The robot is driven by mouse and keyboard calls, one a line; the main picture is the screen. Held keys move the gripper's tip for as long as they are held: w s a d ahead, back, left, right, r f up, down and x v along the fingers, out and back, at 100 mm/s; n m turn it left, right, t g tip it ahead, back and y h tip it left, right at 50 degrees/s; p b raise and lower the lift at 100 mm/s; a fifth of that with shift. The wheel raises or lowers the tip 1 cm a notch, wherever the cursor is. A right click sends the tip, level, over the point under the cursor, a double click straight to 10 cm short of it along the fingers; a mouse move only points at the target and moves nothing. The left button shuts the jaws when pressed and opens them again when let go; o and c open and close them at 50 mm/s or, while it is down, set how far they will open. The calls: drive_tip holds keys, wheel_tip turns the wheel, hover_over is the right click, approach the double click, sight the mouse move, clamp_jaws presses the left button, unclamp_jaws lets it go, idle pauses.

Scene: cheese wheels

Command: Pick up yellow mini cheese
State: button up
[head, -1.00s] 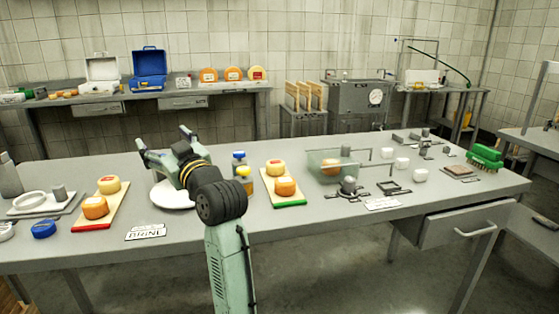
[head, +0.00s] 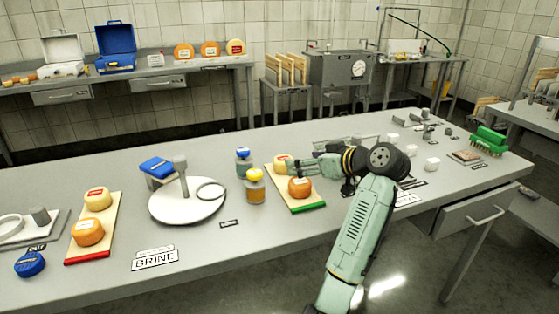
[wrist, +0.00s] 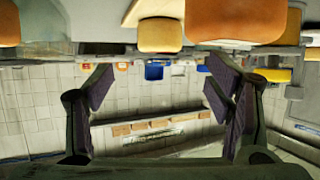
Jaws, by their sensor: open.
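A yellow mini cheese (head: 281,161) with a red and white label sits at the back of a green-edged board (head: 309,208). An orange cheese (head: 300,187) sits in front of it on the same board. My gripper (head: 292,168) is open and empty at the right side of the yellow cheese, partly overlapping it in the head view. In the wrist view, the open fingers (wrist: 160,87) point toward the wall, with a yellow cheese (wrist: 160,36) and a larger orange cheese (wrist: 237,18) near the top edge. Contact cannot be told.
Another yellow cheese (head: 97,198) and orange cheese (head: 88,231) sit on a red-edged board (head: 75,254). A yellow-lidded jar (head: 255,187) and blue-lidded jar (head: 243,163) stand left of the green-edged board. A white round plate (head: 188,205) and BRINE sign (head: 155,258) lie farther left.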

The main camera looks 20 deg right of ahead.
sight(283, 164)
drive_tip(key=p+x, duration=0.3)
drive_tip(key=x, duration=0.4)
drive_tip(key=shift+f, duration=0.2)
drive_tip(key=shift+w+a+f, duration=0.15)
drive_tip(key=shift+w+f, duration=0.15)
drive_tip(key=shift+w, duration=0.15)
drive_tip(key=c, duration=1.3)
drive_tip(key=shift+r, duration=0.1)
